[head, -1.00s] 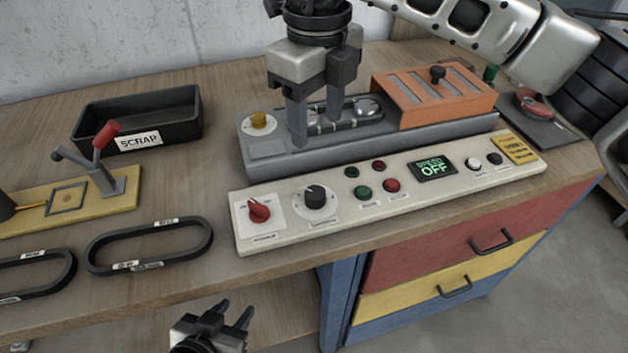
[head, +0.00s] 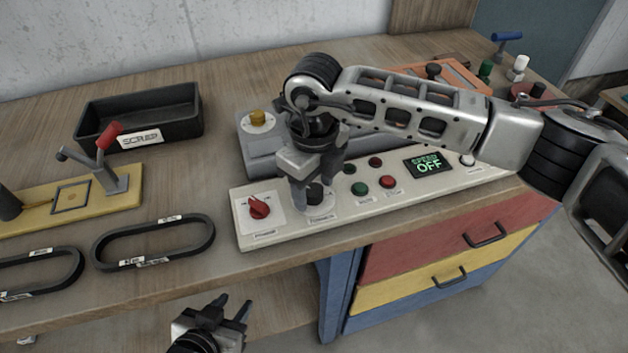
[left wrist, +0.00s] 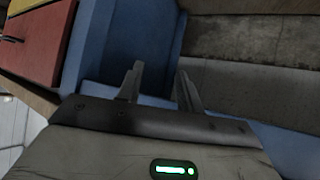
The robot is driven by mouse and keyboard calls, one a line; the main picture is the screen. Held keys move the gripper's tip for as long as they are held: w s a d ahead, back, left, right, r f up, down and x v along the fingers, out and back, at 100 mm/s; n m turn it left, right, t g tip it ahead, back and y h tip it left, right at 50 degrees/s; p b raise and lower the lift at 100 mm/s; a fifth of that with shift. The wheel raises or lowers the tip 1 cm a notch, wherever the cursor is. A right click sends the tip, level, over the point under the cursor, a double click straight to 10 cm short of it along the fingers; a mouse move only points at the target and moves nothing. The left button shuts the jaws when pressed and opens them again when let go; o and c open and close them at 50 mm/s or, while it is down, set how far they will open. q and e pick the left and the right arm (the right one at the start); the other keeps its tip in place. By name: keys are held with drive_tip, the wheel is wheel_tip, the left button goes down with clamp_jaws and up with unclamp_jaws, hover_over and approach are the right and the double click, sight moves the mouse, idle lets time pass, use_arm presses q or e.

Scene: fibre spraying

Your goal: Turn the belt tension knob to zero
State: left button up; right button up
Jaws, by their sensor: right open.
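The cream control panel (head: 275,235) lies along the bench front. A black knob (head: 314,194) on a white dial is on it, beside a red knob (head: 258,207); the label under the black knob is too small to read surely. My right gripper (head: 311,198) is open, pointing down at the black knob and partly covering it; contact cannot be told. A yellow knob (head: 257,118) on a white dial sits on the grey machine (head: 257,156) behind. My left gripper (head: 235,307) is open and empty in front of the bench; its spread fingers show in the left wrist view (left wrist: 160,88).
The display (head: 428,163) reads SPEED OFF. Green and red buttons (head: 389,182) sit right of the black knob. Two black belts (head: 153,242) lie at left, near a yellow plate with a red-handled lever (head: 108,137). A black SCRAP bin (head: 140,115) stands behind. My right arm covers much of the machine.

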drive_tip(key=c, duration=1)
drive_tip(key=shift+f+n+b, duration=0.15)
drive_tip(key=shift+n+b, duration=0.45)
drive_tip(key=shift+b, duration=0.35)
drive_tip(key=n+b, duration=0.3)
drive_tip(key=b, duration=0.1)
drive_tip(key=shift+f, duration=0.1)
drive_tip(key=shift+w+n+b, duration=0.1)
drive_tip(key=shift+n+b, duration=1)
drive_tip(key=shift+b, duration=0.15)
drive_tip(key=shift+r+n+b, duration=0.25)
drive_tip(key=shift+n+b, duration=0.65)
drive_tip(key=shift+n, duration=0.2)
use_arm(q)
drive_tip(key=shift+n+t+h, duration=0.4)
drive_tip(key=shift+t+h, duration=0.1)
drive_tip(key=f, duration=0.1)
drive_tip(key=d+f, duration=0.1)
drive_tip(key=w+f, duration=0.1)
drive_tip(key=f, duration=0.1)
drive_tip(key=shift+d, duration=0.35)
drive_tip(key=shift+s, duration=0.15)
use_arm(e)
drive_tip(key=shift+r+n, duration=0.1)
drive_tip(key=shift+n, duration=0.2)
